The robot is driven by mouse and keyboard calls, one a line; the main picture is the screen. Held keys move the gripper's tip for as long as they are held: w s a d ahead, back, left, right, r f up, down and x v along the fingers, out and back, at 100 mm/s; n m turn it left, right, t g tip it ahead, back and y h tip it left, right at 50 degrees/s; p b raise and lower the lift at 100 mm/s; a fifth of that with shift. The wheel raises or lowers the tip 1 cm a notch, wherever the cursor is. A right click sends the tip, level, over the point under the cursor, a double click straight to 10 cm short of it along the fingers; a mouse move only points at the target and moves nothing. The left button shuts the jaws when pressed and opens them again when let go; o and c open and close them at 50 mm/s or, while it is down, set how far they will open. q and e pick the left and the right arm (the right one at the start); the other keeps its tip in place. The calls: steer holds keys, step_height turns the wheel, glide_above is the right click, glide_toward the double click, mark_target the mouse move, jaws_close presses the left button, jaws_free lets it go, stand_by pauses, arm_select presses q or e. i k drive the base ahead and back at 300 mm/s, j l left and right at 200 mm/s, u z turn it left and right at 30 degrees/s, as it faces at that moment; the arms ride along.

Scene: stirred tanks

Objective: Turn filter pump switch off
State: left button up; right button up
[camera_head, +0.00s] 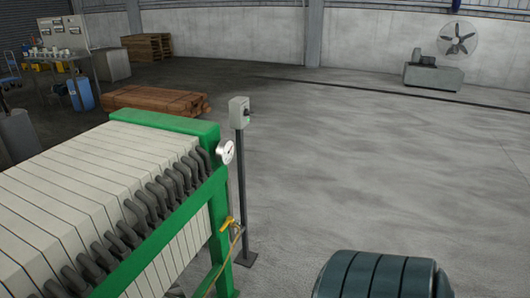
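A small grey switch box (239,112) stands on top of a thin dark post (241,190). A dark knob (247,113) shows on its right side; which way it is turned is too small to tell. The post stands on the floor just past the end of the filter press (95,185), which has white plates and a green frame. Neither of my grippers is in view.
A round white gauge (226,152) and a yellow valve handle (227,224) are at the press end. A dark ribbed cylinder (375,275) is at the bottom. Timber stacks (155,101) lie behind. The floor (380,170) right of the post is clear.

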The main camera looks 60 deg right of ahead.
mark_target(247, 113)
steer(key=z, duration=1.75)
